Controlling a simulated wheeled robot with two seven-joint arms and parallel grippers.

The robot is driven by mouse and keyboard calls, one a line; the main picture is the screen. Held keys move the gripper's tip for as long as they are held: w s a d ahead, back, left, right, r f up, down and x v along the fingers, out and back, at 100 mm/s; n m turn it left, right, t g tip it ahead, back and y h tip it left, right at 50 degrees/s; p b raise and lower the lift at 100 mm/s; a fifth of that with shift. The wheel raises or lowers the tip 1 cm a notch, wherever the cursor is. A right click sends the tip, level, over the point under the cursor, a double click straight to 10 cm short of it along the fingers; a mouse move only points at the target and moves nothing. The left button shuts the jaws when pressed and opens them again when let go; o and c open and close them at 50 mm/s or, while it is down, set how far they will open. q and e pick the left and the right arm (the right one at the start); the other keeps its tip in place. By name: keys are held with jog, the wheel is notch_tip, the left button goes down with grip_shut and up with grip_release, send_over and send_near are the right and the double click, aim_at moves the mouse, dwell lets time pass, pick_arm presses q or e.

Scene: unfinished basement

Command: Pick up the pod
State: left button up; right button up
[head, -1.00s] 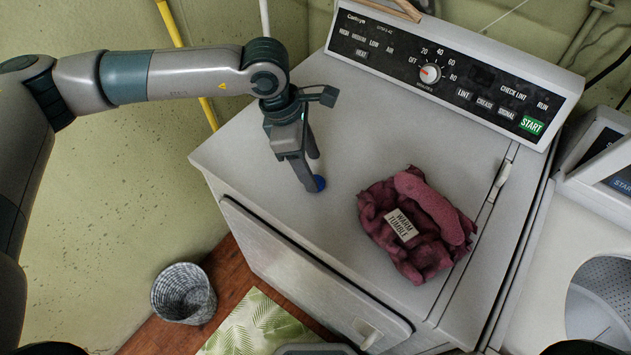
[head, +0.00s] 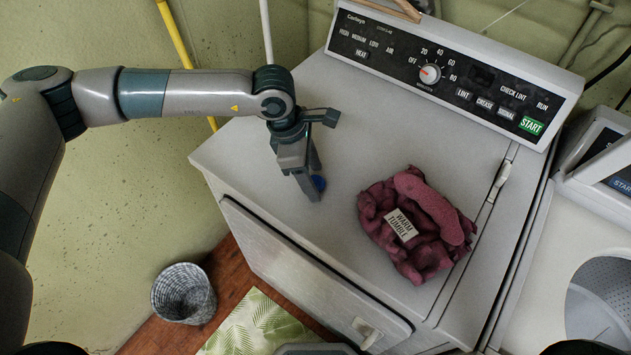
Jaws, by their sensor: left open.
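A small blue pod (head: 319,183) sits on the left part of the white dryer's top. My left gripper (head: 316,186) points down at it, with its fingers hiding part of the pod. The gripper is open, and I cannot tell whether the pod lies between the fingers or just behind the nearer one. My right gripper is not in view.
A crumpled maroon cloth (head: 420,225) with a "Warm Tumble" tag lies on the dryer top (head: 250,160), right of the pod. The dryer's control panel (head: 450,75) rises behind. A woven basket (head: 183,293) stands on the floor. An open washer (head: 590,260) is at right.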

pick_arm(q)
jog(key=c, duration=1.1)
jog(key=shift+r, duration=0.45)
notch_tip(320, 180, up, 4)
jog(key=shift+f, duration=0.25)
jog(key=s+d+r+b, duration=0.1)
jog(key=s+d+r, duration=0.1)
jog(key=d, duration=0.1)
jog(key=s+d+r, duration=0.2)
jog(key=d, duration=0.1)
jog(key=s+d+r+b, duration=0.1)
jog(key=s+d+r, duration=0.1)
jog(key=d, duration=0.2)
jog(key=shift+r+b, duration=0.3)
jog(key=shift+r, duration=0.05)
